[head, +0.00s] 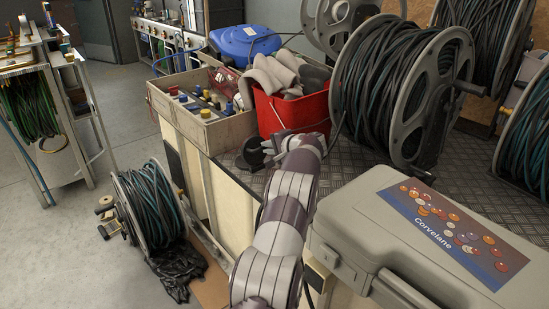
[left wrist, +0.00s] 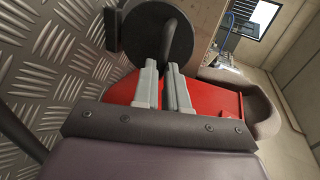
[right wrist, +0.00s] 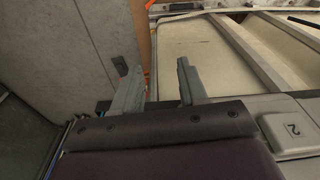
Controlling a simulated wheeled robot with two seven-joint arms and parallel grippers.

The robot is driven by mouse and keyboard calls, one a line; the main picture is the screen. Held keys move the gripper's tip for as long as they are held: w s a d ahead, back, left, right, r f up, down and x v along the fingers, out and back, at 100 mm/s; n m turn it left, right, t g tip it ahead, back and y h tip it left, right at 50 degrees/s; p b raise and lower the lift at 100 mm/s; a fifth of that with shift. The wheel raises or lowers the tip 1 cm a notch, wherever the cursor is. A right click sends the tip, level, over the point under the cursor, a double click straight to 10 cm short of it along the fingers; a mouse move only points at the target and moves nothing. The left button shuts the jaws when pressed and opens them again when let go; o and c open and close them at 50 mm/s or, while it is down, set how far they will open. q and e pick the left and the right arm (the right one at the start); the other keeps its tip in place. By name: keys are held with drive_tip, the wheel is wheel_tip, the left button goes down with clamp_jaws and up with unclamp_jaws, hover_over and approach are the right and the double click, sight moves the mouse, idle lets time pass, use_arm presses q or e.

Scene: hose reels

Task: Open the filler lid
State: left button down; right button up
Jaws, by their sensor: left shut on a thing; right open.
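The filler lid (head: 250,153) is a dark round disc at the edge of the metal-plate worktop, in front of the red bucket. It looks tilted up on edge in the head view. In the left wrist view the lid (left wrist: 140,35) shows its face, with a curved dark handle (left wrist: 172,35) across it. My left gripper (head: 270,148) is at the lid's right side; its fingers (left wrist: 162,68) are close together on the handle. The filler opening is not clearly visible. My right gripper (right wrist: 154,82) is open and empty; it is outside the head view.
A red bucket (head: 300,113) with grey cloths and a wooden crate (head: 205,128) of bottles stand just behind the lid. A grey case (head: 350,220) sits at right, hose reels (head: 400,90) behind. Another hose reel (head: 150,207) stands on the floor at left.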

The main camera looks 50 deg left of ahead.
use_arm(q)
drive_tip(key=shift+s, duration=0.1)
drive_tip(key=shift+f, duration=0.1)
drive_tip(key=c, duration=1.2)
unclamp_jaws()
drive_tip(key=shift+a, duration=0.1)
drive_tip(key=shift+o, duration=0.2)
